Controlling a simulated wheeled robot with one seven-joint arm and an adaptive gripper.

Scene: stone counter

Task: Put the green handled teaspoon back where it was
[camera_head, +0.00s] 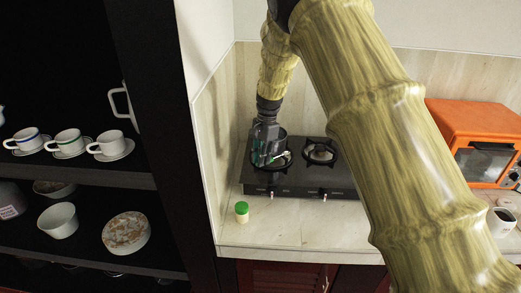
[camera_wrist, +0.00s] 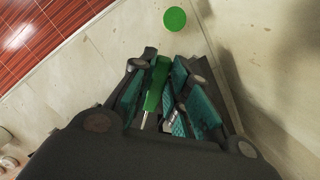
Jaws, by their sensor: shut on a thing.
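My gripper (camera_head: 268,157) hangs over the left part of the black stove in the head view. In the wrist view its teal-padded fingers (camera_wrist: 168,85) are closed around the green handle of the teaspoon (camera_wrist: 157,83). A short pale metal part of the spoon shows below the handle. The rest of the spoon is hidden by the fingers and the gripper body. In the head view the spoon is too small to make out clearly at the gripper.
An orange oven (camera_head: 470,125) and white mug (camera_head: 501,222) stand right. Shelves at left hold cups (camera_head: 68,142). The front counter is mostly clear.

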